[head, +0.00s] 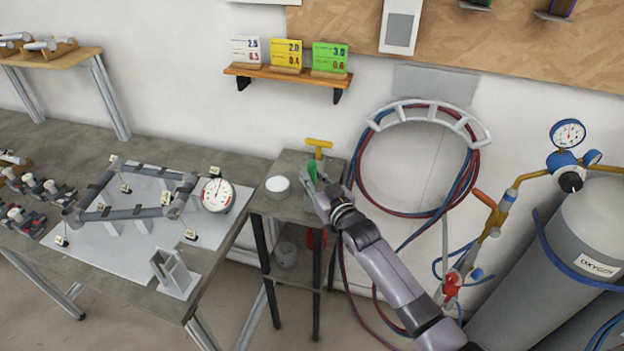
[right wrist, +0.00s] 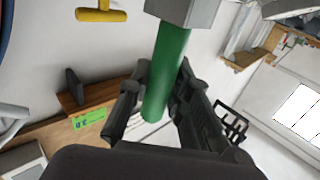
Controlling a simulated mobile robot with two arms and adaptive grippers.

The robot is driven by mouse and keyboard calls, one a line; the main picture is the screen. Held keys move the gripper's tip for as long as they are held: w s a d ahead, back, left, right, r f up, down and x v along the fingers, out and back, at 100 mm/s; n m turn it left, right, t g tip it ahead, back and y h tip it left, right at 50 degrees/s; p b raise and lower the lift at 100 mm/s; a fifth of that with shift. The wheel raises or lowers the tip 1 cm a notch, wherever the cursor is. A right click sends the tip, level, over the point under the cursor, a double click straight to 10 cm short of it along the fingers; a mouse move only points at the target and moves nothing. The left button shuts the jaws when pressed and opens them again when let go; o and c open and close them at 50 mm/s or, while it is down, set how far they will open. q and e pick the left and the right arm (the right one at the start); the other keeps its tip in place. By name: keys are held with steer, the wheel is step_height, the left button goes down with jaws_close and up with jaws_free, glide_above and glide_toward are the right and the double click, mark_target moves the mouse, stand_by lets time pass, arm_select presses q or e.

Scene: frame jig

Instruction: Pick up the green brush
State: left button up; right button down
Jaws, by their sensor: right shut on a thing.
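The green brush (head: 312,171) shows in the head view as a small green piece over the small side table, partly hidden by my right gripper (head: 319,194). In the right wrist view its green round handle (right wrist: 166,72) runs between the two dark fingers of my right gripper (right wrist: 158,92), which are shut on it. A grey block (right wrist: 184,10) adjoins the handle at the top of that view; I cannot tell whether it is part of the brush or a holder. My left gripper is in neither view.
A white round container (head: 278,184) stands left of my right gripper on the side table (head: 270,208). A yellow T-handle (head: 319,143) rises behind. Hoses (head: 365,180) hang on the wall to the right, near my right arm. A workbench with a frame jig (head: 130,212) is at left.

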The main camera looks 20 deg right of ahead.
step_height(320, 180, up, 20)
steer(key=b, duration=0.1)
steer(key=shift+f+b, duration=0.2)
steer(key=shift+b, duration=0.1)
stand_by(1.7)
